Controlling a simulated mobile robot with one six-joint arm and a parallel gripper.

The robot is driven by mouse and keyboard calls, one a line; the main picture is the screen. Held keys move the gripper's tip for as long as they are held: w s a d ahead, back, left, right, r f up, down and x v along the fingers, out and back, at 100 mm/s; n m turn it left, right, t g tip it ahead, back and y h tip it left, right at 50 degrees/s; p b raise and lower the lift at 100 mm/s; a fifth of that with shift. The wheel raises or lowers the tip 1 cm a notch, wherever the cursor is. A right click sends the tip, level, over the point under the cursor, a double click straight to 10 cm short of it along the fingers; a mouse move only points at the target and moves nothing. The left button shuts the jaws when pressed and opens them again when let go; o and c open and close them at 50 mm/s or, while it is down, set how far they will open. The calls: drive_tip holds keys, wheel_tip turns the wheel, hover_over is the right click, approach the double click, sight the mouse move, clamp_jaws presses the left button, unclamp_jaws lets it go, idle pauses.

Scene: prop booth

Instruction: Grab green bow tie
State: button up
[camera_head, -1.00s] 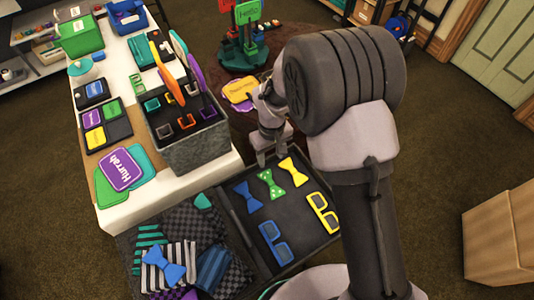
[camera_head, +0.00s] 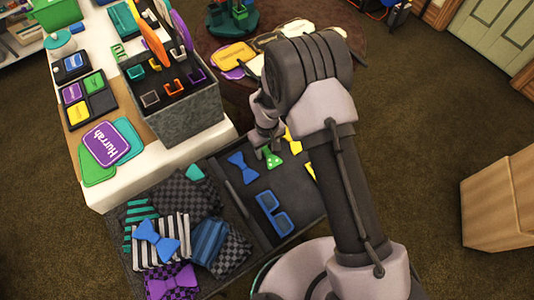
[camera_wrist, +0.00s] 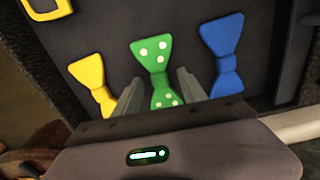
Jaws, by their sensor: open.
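The green bow tie (camera_wrist: 153,62) with pale dots lies in the dark tray (camera_head: 234,205), between a yellow bow tie (camera_wrist: 88,75) and a blue bow tie (camera_wrist: 224,50). In the head view only part of the green bow tie (camera_head: 271,159) shows, beside my gripper (camera_head: 266,150). In the wrist view my gripper (camera_wrist: 158,92) is open, with one finger on each side of the green bow tie. Its near end is hidden behind the gripper body. I cannot tell whether the fingers touch it.
Blue glasses (camera_head: 273,213) lie in the same tray. Left of it, a compartment holds folded patterned cloths, a blue bow tie (camera_head: 156,240) and a purple bow tie (camera_head: 172,282). A grey box (camera_head: 183,118) of props stands on the white table (camera_head: 112,196) close behind.

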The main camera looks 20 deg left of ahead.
clamp_jaws()
drive_tip(key=shift+r, duration=0.1)
drive_tip(key=shift+r, duration=0.1)
